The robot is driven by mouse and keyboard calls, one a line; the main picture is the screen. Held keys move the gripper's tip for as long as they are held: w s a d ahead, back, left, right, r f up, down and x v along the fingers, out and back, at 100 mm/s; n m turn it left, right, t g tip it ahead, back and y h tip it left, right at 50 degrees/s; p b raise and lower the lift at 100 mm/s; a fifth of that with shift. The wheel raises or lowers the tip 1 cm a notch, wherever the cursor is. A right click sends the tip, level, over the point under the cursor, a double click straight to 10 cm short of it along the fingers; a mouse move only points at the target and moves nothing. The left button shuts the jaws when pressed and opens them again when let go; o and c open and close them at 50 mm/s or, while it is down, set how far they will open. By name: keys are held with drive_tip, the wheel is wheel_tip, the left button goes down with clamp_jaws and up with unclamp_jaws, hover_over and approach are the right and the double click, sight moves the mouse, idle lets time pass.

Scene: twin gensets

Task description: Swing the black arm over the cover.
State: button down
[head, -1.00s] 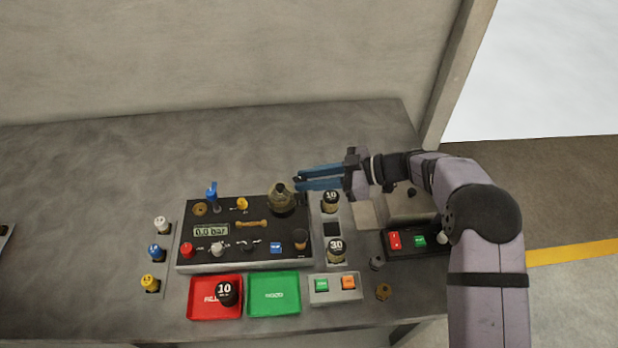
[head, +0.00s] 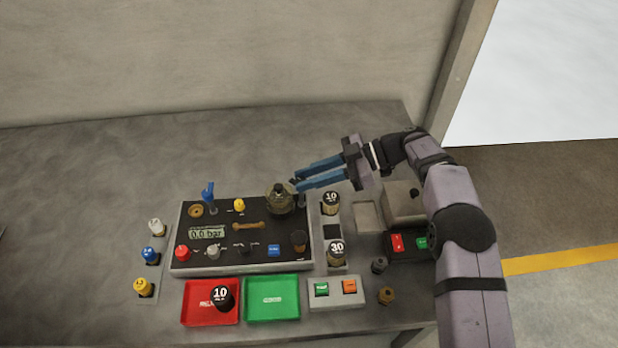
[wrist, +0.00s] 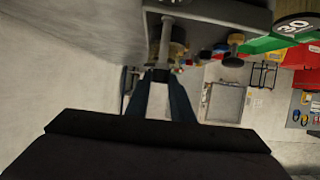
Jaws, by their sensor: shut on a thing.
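The cover appears to be the brownish, see-through round dome (head: 280,201) at the back right of the black panel. A small grey and black post (head: 301,200) stands just to its right. My gripper (head: 295,181) reaches in from the right, its blue fingertips just above and right of the dome. In the wrist view, my gripper (wrist: 160,74) has its fingertips close together around a small grey piece at the end of a grey rod (wrist: 165,42). This seems to be the black arm; its exact shape is largely hidden by the fingers.
A red tray (head: 196,312) with a 10-marked weight and a green tray (head: 272,298) stand in front of the panel. Weights marked 10 (head: 331,203) and 30 (head: 336,252) stand to its right. The back left table is clear.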

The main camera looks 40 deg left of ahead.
drive_tip(key=c, duration=1.6)
unclamp_jaws()
drive_tip(key=shift+o, duration=0.2)
drive_tip(key=shift+w+d+r+b, duration=0.1)
drive_tip(key=shift+w+d+b, duration=0.15)
drive_tip(key=shift+w+b, duration=0.05)
drive_tip(key=b+v, duration=0.2)
drive_tip(key=v, duration=0.4)
drive_tip(key=shift+d+r, duration=0.15)
drive_tip(key=shift+r, duration=0.05)
